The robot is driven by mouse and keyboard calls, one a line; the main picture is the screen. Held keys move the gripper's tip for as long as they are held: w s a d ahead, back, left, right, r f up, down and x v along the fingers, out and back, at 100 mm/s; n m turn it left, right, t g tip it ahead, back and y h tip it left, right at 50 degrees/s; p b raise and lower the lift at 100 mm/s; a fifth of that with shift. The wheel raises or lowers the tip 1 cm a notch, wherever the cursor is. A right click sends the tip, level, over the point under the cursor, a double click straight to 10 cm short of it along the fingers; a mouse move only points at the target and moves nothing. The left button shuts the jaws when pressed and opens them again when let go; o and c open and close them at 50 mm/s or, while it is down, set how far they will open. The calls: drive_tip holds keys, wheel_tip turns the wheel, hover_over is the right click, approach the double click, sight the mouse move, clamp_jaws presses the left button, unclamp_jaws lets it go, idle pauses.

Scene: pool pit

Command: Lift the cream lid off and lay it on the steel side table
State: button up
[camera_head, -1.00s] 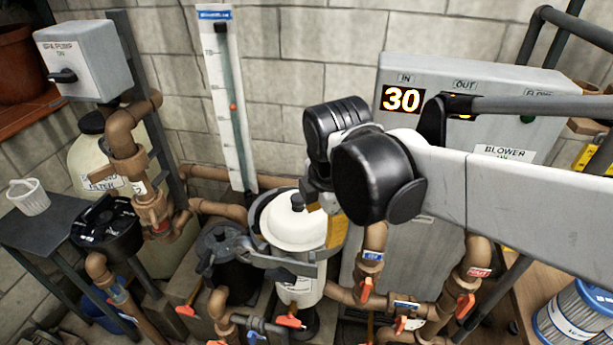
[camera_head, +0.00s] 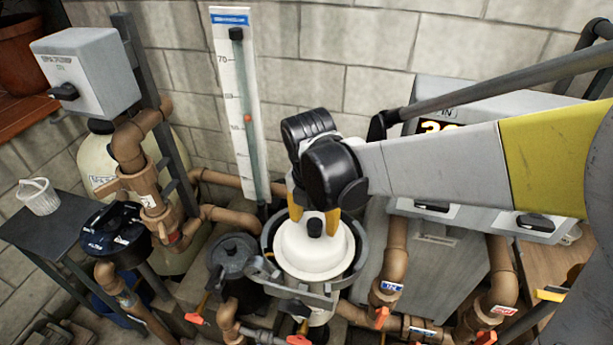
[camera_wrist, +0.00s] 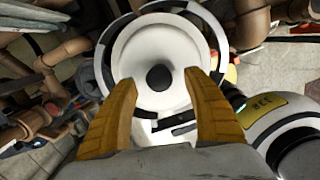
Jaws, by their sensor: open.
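The cream lid (camera_head: 312,249) is a round, pale disc with a black knob (camera_head: 315,228) on top. It sits on a canister inside a grey ring-shaped collar (camera_head: 270,272). In the wrist view the lid (camera_wrist: 135,50) and its dark knob (camera_wrist: 159,77) lie straight ahead. My gripper (camera_head: 314,212) is over the lid, its yellow fingers pointing down. The fingers (camera_wrist: 160,82) are apart, one on each side of the knob as seen from the wrist, with nothing between them gripped. The steel side table (camera_head: 75,222) is at the far left, holding a small white basket (camera_head: 38,196).
Brown pipes (camera_head: 397,255) with orange valve handles stand right of the canister. A black pump pot (camera_head: 233,262) is close on its left. A black-topped filter valve (camera_head: 112,230) stands beside the table. A tall gauge board (camera_head: 240,105) is behind. The table's middle is bare.

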drive_tip(key=shift+w+d+f, duration=0.1)
drive_tip(key=shift+w+f, duration=0.1)
drive_tip(key=shift+f, duration=1.05)
clamp_jaws()
drive_tip(key=shift+r, duration=0.1)
